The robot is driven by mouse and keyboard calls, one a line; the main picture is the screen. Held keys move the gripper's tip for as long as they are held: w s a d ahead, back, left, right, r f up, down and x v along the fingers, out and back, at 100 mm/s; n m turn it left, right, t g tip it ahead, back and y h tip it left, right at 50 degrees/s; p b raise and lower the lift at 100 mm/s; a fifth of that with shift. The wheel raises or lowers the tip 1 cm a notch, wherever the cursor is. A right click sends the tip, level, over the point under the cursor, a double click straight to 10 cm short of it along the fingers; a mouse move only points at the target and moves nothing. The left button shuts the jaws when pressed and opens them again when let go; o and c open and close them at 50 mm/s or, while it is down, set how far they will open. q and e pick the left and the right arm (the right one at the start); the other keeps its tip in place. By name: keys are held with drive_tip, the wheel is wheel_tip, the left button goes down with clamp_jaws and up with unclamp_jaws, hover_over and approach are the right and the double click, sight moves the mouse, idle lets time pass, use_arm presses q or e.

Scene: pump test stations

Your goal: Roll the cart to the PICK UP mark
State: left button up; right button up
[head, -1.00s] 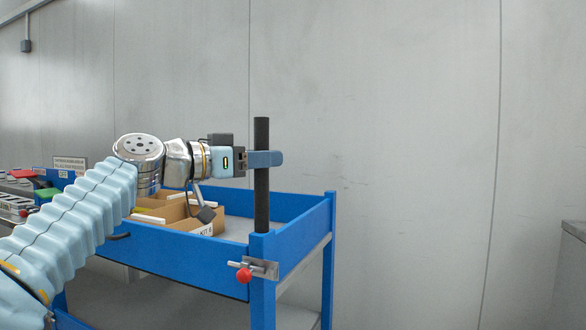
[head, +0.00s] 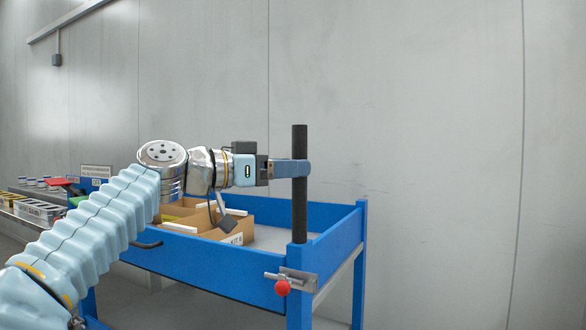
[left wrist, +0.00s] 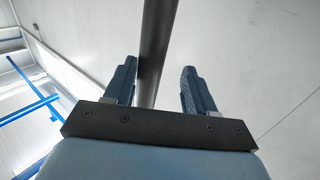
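The blue cart (head: 215,268) stands in the middle of the head view, with a dark upright post (head: 300,215) at its near right corner. My left gripper (head: 300,169) is at the upper part of this post. In the left wrist view the post (left wrist: 156,45) passes between the fingers of my left gripper (left wrist: 160,92). It is close to the left finger, and a gap shows beside the right finger, so the gripper is open around it. No PICK UP mark shows. My right gripper is not in view.
A cardboard box (head: 247,226) labelled KIT sits in the cart's tray. A red knob (head: 282,288) sticks out below the post. A bench with parts (head: 40,208) stands at the left. A grey wall (head: 430,120) fills the background.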

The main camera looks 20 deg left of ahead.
use_arm(q)
drive_tip(key=b+v, duration=0.1)
drive_tip(key=v, duration=1.1)
drive_tip(key=shift+s+a, duration=0.15)
drive_tip(key=shift+s, duration=0.15)
